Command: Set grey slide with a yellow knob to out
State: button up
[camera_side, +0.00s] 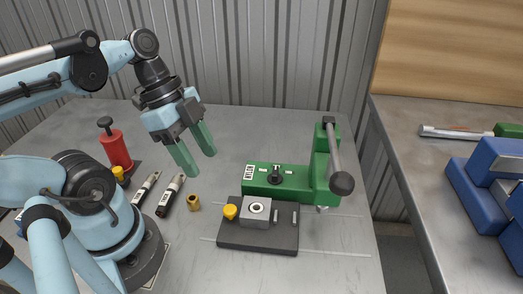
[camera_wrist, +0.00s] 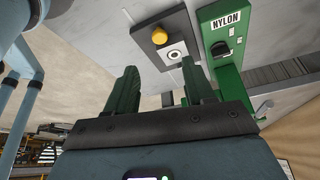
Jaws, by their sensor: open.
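The grey slide (camera_side: 256,212) is a small block with a round hole on top, on a dark base plate (camera_side: 258,240). Its yellow knob (camera_side: 230,211) sticks out at its left end. In the wrist view the slide (camera_wrist: 175,55) and the yellow knob (camera_wrist: 159,36) show beyond the fingers. My gripper (camera_side: 196,162) has green fingers, spread apart and empty. It hangs in the air up and to the left of the slide, touching nothing. In the wrist view my gripper (camera_wrist: 163,92) shows both fingers with a gap between them.
A green press (camera_side: 325,170) with a long ball-ended lever (camera_side: 341,182) stands behind and right of the slide. A small brass piece (camera_side: 193,203), two dark tools (camera_side: 170,196) and a red cylinder (camera_side: 116,150) lie or stand to the left. Blue blocks (camera_side: 480,190) sit on the right-hand bench.

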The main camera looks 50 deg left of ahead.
jog(key=n+g+y, duration=0.6)
send_near(230, 209)
jog(key=shift+x, duration=4.15)
grip_shut()
